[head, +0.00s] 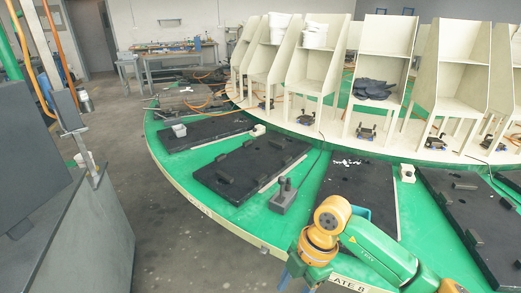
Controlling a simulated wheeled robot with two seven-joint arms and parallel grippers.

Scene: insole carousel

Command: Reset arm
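My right arm, green and orange, comes in from the bottom right, in front of the green carousel table (228,212). Its wrist bends down at the table's near edge. Part of my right gripper (292,278) shows as blue-grey pieces at the bottom edge. Its fingertips are cut off, so its opening and any contents cannot be seen. My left arm and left gripper are not in view.
Black mats (252,166) lie on the carousel, some bearing small dark blocks. A grey device (283,198) stands between two mats. Cream shelf units (385,50) line the carousel's inner side; one holds dark items (374,89). A dark grey cabinet (85,235) stands left, beyond open floor.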

